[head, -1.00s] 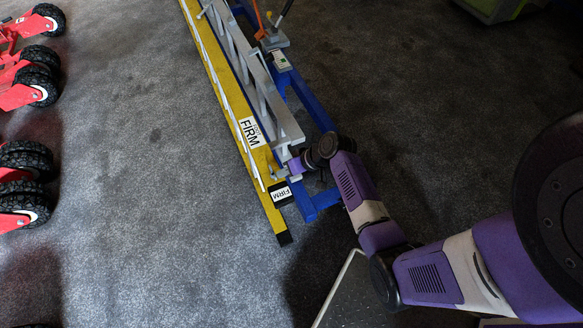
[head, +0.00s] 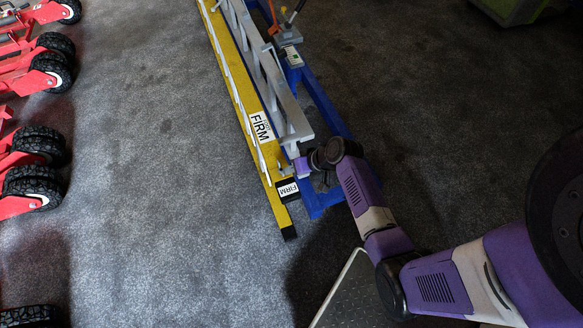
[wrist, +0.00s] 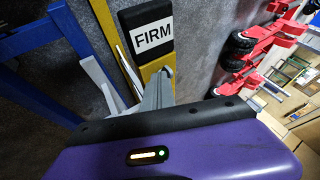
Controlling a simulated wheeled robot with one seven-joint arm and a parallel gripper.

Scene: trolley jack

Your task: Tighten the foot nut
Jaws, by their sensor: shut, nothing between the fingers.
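A yellow ladder rail (head: 248,105) lies along the floor with a black foot block labelled FIRM (head: 287,189) near its lower end. The block shows large at the top of the wrist view (wrist: 146,30). I cannot make out the foot nut in either view; my gripper may hide it. My gripper (head: 287,170) is beside the ladder's lower end, just above the foot block in the head view. In the wrist view its grey fingers (wrist: 157,88) are together and empty, pointing towards the yellow rail. Whether they touch anything is unclear.
Grey ladder rails (head: 270,80) run beside the yellow one. A blue frame (head: 325,105) lies right of them. Red wheeled jacks (head: 32,170) stand at the left, and a green-grey box (head: 510,8) at the upper right. Carpet between jacks and ladder is clear.

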